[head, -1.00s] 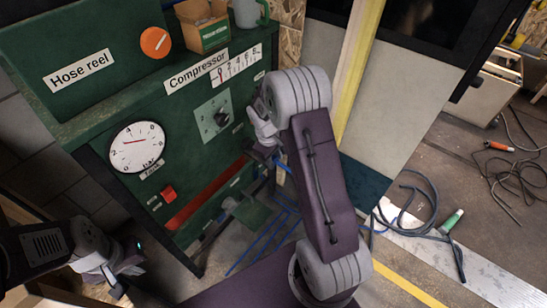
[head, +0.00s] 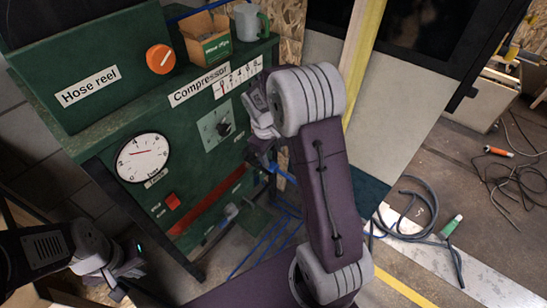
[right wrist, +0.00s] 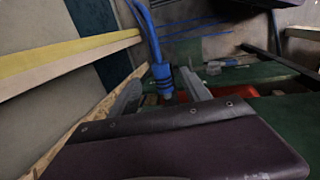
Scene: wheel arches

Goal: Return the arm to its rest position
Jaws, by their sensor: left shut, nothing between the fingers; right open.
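My right arm bends across the head view, and its gripper (head: 268,158) is partly hidden beside the front of the green compressor panel (head: 110,210). In the right wrist view the right gripper (right wrist: 160,78) has its two grey fingers apart. A blue hose end with a ribbed coupling (right wrist: 163,72) shows between or just beyond the fingertips; I cannot tell whether they touch it. My left gripper (head: 128,268) is shut and empty at the lower left of the head view, in front of and below the panel.
A cardboard box (head: 206,40) and a grey-green mug (head: 248,22) stand on top. A yellow post (head: 362,55) rises behind my right arm. Hoses (head: 420,205) lie on the floor at right.

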